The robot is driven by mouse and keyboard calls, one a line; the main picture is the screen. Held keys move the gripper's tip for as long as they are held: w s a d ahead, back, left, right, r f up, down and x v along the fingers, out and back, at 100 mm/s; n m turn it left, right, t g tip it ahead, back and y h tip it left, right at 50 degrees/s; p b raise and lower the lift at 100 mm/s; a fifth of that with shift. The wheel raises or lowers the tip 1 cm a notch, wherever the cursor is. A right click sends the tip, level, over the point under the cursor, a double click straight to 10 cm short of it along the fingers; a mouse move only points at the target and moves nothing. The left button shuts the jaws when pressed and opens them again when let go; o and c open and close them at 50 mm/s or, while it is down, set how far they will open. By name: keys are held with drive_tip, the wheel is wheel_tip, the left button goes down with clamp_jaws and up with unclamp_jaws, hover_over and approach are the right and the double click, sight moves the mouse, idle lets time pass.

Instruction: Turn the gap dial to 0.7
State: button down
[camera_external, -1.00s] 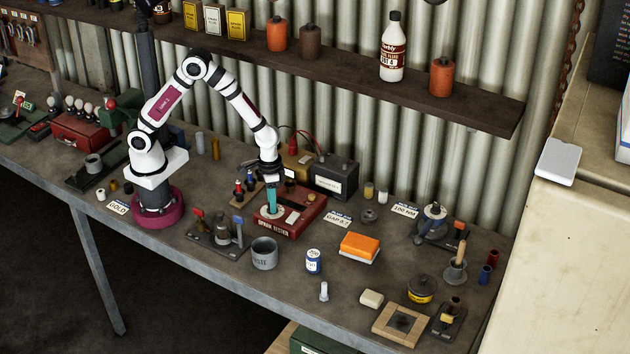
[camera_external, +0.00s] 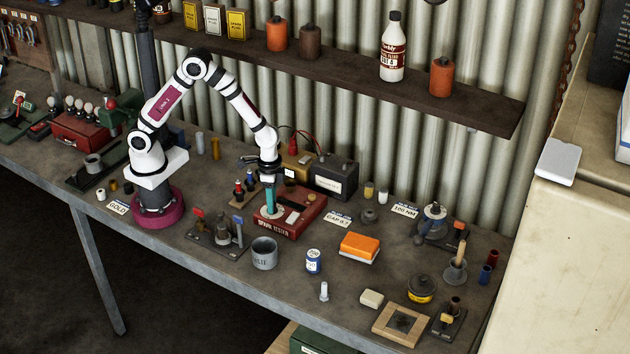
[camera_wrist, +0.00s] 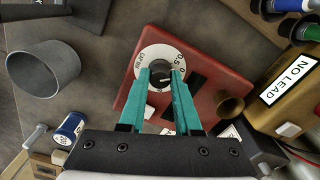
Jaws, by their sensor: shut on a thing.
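The red spark tester (camera_external: 311,207) sits on the bench under my gripper (camera_external: 270,211). Its white round gap dial (camera_wrist: 148,55) shows in the wrist view with "GAP" and "0.5" on its face; another number is partly hidden by a finger. My teal fingers (camera_wrist: 160,77) point down and are closed on both sides of the dark dial knob (camera_wrist: 159,71) at the dial's middle. A pale mark shows on the knob. I cannot read which value it points to. A card reading "GAP 0.7" (camera_external: 338,220) lies right of the tester.
A grey cup (camera_external: 264,255) stands in front of the tester, and a blue-labelled can (camera_external: 313,262) to its right. A dark battery (camera_external: 335,178) and a tan box (camera_external: 297,164) stand behind it.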

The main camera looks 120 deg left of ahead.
drive_tip(key=m, duration=0.5)
drive_tip(key=shift+m, duration=0.3)
drive_tip(key=m, duration=0.5)
drive_tip(key=shift+m, duration=0.4)
drive_tip(key=c, duration=0.6)
unclamp_jaws()
drive_tip(key=shift+r, duration=0.1)
wheel_tip(320, 180, up, 16)
